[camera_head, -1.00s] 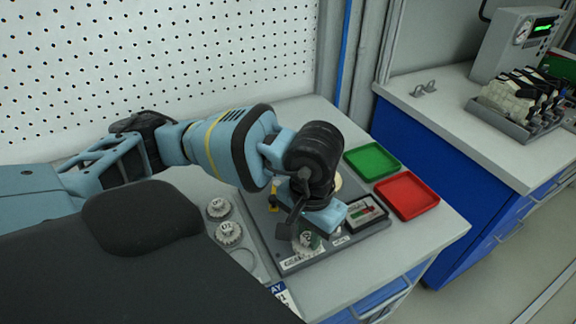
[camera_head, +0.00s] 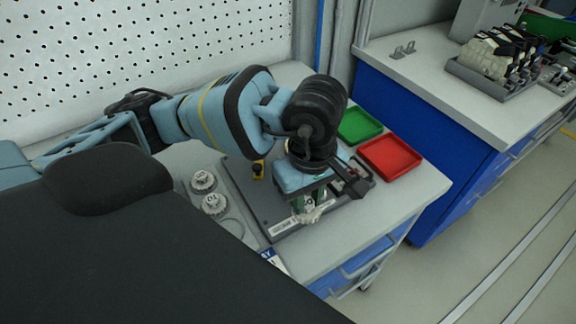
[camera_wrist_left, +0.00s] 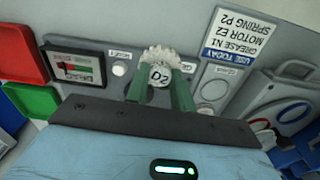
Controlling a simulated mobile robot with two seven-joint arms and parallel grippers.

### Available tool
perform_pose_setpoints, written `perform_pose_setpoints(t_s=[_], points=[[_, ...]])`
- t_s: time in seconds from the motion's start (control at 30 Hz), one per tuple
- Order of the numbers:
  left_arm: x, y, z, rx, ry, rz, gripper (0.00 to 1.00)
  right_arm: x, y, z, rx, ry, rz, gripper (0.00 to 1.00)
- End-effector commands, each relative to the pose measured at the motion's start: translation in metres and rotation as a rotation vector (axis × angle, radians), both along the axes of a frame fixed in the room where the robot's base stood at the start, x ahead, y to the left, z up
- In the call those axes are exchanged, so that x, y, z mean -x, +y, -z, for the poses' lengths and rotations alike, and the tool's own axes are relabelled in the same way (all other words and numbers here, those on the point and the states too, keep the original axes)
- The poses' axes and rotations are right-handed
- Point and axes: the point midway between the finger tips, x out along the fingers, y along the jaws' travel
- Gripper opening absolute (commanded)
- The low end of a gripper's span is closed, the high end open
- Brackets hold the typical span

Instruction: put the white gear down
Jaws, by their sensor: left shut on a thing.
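The white gear (camera_wrist_left: 159,62) is toothed, with a round hub face marked D2. In the left wrist view it is between the green fingers of my left gripper (camera_wrist_left: 160,92), which is shut on it. In the head view the gear (camera_head: 311,215) shows below the left gripper (camera_head: 309,201), by the front edge of a dark grey board (camera_head: 243,189). I cannot tell whether it touches the board. The gripper and wrist hide much of the board. My right gripper is not in view.
Two similar white gears (camera_head: 203,181) (camera_head: 214,204) stand left of the board. A green tray (camera_head: 360,124) and a red tray (camera_head: 390,157) lie at the right. A label card (camera_wrist_left: 243,38) shows in the wrist view. A blue cabinet (camera_head: 425,140) stands beyond the bench.

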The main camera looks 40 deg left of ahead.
Motion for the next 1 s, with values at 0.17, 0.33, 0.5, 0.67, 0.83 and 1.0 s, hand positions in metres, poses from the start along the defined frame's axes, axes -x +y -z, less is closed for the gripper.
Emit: perform_pose_setpoints(t_s=[0.17,0.33,0.5,0.67,0.83,1.0], points=[[-0.001,-0.006,-0.004,0.001,0.000,-0.212,0.00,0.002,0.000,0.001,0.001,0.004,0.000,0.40],[-0.001,-0.009,-0.005,0.001,0.000,-0.302,0.00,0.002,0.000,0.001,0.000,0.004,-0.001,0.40],[-0.001,-0.008,-0.006,0.001,0.000,-0.316,0.00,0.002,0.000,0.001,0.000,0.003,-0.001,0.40],[-0.011,0.005,-0.005,-0.001,0.001,-0.320,0.00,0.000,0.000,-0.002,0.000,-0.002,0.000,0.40],[-0.035,0.036,-0.002,-0.001,0.000,-0.322,0.00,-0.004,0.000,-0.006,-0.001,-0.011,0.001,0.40],[-0.059,0.066,0.002,0.000,0.000,-0.321,0.00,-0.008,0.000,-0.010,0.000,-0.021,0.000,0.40]])
